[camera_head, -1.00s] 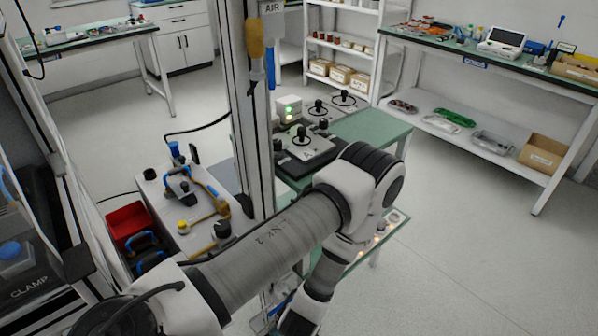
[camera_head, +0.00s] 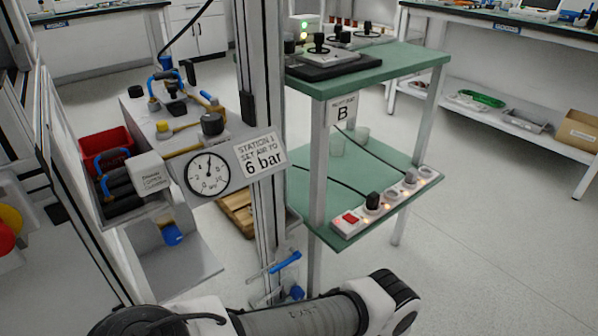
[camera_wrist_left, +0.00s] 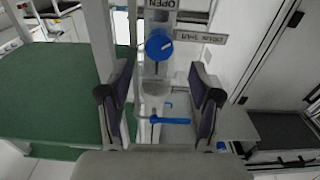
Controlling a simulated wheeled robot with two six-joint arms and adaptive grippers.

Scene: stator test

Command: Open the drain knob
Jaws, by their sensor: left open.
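A round blue knob (camera_wrist_left: 159,45) with a white pointer line sits on a pale upright post in the left wrist view. An upside-down OPEN label (camera_wrist_left: 161,4) is beside it. A blue lever (camera_wrist_left: 168,119) is on the same post, nearer the gripper. In the head view the blue knob (camera_head: 296,293) is low by the post, below the blue lever (camera_head: 285,262). My left gripper (camera_wrist_left: 160,95) is open and empty; its dark-padded fingers are either side of the post's line, apart from the knob. The head view shows only my left arm's links. My right gripper is not seen.
A gauge panel with a 6 bar sign (camera_head: 260,157) is above the knob. A green two-level table (camera_head: 385,185) with a lit power strip (camera_head: 387,204) stands right of the post. A red bin (camera_head: 106,149) is at the left. The floor at right is clear.

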